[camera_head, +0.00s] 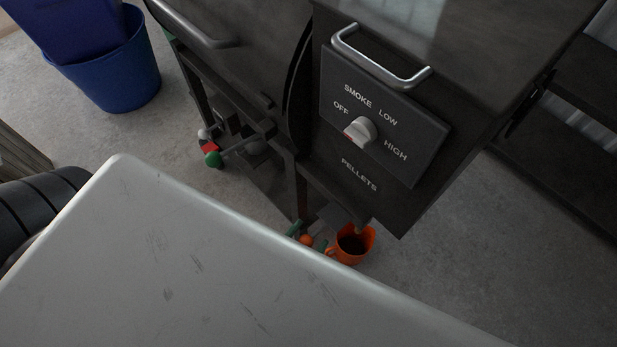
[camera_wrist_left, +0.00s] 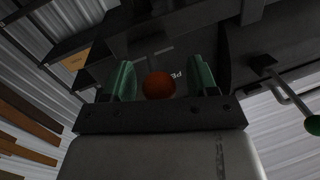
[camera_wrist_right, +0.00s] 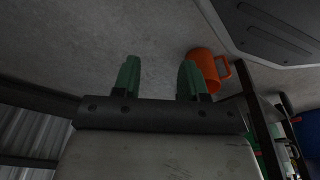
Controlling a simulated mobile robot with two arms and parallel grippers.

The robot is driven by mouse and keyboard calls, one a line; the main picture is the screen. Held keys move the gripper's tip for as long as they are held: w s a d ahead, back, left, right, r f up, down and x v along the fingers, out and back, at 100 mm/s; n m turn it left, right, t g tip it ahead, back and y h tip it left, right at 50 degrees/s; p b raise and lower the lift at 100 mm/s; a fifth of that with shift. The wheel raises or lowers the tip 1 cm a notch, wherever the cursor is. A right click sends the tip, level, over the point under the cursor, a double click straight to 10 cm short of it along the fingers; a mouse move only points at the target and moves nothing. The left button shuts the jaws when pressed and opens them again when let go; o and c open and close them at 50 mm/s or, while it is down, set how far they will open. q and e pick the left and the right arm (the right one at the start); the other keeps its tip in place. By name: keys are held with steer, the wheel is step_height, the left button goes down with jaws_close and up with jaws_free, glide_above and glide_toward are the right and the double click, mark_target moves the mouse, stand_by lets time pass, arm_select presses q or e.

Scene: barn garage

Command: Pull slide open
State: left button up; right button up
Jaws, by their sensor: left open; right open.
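A dark smoker grill (camera_head: 390,170) carries a panel with a dial and the word PELLETS. An orange ball knob (camera_head: 306,240), which looks like the slide's end, sits low under that side; the slide's shaft is not clear. My left gripper (camera_head: 307,238) shows below the smoker, its green fingers on either side of the knob. In the left wrist view the knob (camera_wrist_left: 159,85) lies between the two open fingers (camera_wrist_left: 162,82), with gaps visible beside it. My right gripper (camera_wrist_right: 158,80) is open and empty in the right wrist view, and is out of the head view.
An orange mug-like cup (camera_head: 352,245) is just right of my left gripper; it also shows in the right wrist view (camera_wrist_right: 203,70). A blue bin (camera_head: 115,75) stands at upper left. Floor at right is open.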

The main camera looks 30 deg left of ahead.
arm_select(q)
steer(key=s+a, duration=0.1)
steer(key=s, duration=0.9)
steer(key=shift+s+a, duration=0.15)
steer(key=shift+a, duration=0.1)
arm_select(e)
steer(key=shift+f, duration=0.45)
steer(key=shift+s, duration=0.25)
